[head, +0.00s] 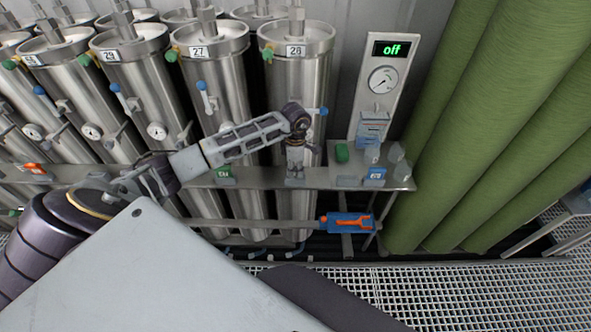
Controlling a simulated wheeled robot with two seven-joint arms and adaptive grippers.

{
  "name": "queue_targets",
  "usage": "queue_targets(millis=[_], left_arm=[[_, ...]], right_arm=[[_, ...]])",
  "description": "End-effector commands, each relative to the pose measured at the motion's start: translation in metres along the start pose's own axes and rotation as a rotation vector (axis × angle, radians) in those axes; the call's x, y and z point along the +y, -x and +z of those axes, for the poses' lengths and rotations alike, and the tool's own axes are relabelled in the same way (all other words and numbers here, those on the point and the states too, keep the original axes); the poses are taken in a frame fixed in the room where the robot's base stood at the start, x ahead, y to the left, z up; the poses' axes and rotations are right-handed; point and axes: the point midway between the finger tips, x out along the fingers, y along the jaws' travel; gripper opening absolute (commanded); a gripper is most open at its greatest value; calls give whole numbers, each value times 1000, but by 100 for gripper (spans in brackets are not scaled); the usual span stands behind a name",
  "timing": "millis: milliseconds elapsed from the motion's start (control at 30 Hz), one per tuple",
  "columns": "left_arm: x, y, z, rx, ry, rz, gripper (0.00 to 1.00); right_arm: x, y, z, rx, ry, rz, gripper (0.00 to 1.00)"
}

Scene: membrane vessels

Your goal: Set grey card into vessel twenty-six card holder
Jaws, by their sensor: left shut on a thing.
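Vessel twenty-six (292,92) is a steel cylinder whose white label reads 26, right of vessel twenty-seven (213,72). My left gripper (295,178) points down in front of vessel twenty-six, at the metal ledge. It is shut on a small grey thing, which looks like the grey card (295,183), mostly covered by the fingers. The card holder of vessel twenty-six is not clearly visible; the gripper covers that stretch of ledge. I cannot tell whether the card touches a holder. My right gripper is not in view.
The ledge (325,178) holds a green card (224,174) at vessel twenty-seven, and a green block (342,152) and blue card (375,175) at right. A gauge panel (382,75) reads off. Green rolls (480,120) stand right. A blue-orange tool (347,222) hangs below.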

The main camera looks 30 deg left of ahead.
Motion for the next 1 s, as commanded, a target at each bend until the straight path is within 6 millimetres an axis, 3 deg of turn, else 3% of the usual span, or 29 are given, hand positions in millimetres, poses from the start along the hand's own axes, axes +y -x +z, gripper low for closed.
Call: queue_targets(millis=[767,800,933,1000], left_arm=[[1,-4,-1,1,2,0,0],[0,-4,-1,1,2,0,21],[0,-4,-1,1,2,-1,38],[0,-4,-1,1,2,-1,41]], right_arm=[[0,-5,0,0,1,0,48],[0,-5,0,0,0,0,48],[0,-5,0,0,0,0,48],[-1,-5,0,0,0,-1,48]])
